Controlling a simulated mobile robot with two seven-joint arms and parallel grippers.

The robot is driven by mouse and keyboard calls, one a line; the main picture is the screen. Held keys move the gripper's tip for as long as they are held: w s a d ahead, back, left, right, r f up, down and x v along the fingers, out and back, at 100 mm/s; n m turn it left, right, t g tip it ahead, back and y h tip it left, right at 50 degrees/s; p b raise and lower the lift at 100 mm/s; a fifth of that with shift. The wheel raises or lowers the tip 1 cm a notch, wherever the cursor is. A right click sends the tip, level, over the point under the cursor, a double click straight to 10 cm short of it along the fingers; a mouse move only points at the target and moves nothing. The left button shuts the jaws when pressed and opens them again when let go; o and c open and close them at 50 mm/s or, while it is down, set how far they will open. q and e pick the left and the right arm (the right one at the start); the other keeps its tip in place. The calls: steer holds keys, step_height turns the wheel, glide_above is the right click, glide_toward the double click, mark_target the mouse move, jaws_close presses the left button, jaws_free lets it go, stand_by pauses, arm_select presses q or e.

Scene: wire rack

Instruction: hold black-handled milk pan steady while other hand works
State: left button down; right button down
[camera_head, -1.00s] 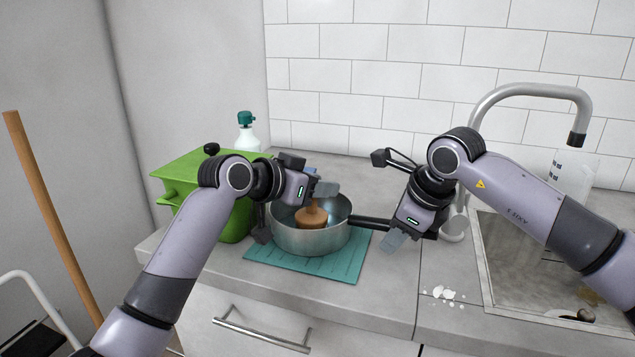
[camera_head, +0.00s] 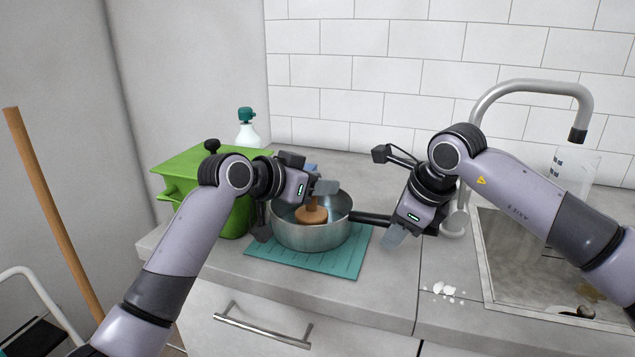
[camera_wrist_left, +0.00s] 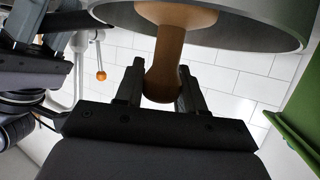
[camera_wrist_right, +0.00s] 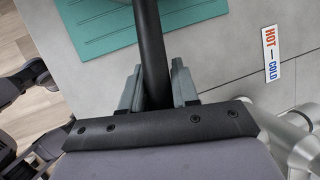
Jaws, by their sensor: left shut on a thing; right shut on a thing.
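The steel milk pan (camera_head: 309,236) stands on a teal mat (camera_head: 345,262) on the counter, its black handle (camera_head: 371,218) pointing right. My right gripper (camera_head: 396,226) is shut on the handle; the right wrist view shows the handle (camera_wrist_right: 150,50) between its fingers. My left gripper (camera_head: 322,188) is above the pan, shut on a brown wooden tool (camera_head: 312,215) whose wide round end is down inside the pan. The left wrist view shows the tool's knobbed handle (camera_wrist_left: 164,72) between the fingers and the pan's rim (camera_wrist_left: 245,42). The pan's inside is partly hidden.
A green lidded box (camera_head: 190,175) stands left of the pan, a white bottle with a teal top (camera_head: 247,133) behind it. On the right are the sink (camera_head: 520,270), a tall tap (camera_head: 535,88) and white crumbs (camera_head: 443,290). A HOT–COLD label (camera_wrist_right: 270,53) lies near the tap.

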arm_select(q)
steer(key=shift+f, duration=0.7)
stand_by(0.5)
steer(key=shift+w+d, duration=1.05)
steer(key=shift+s+a+r, duration=0.15)
steer(key=shift+s+a, duration=0.9)
steer(key=shift+w+d, duration=1.1)
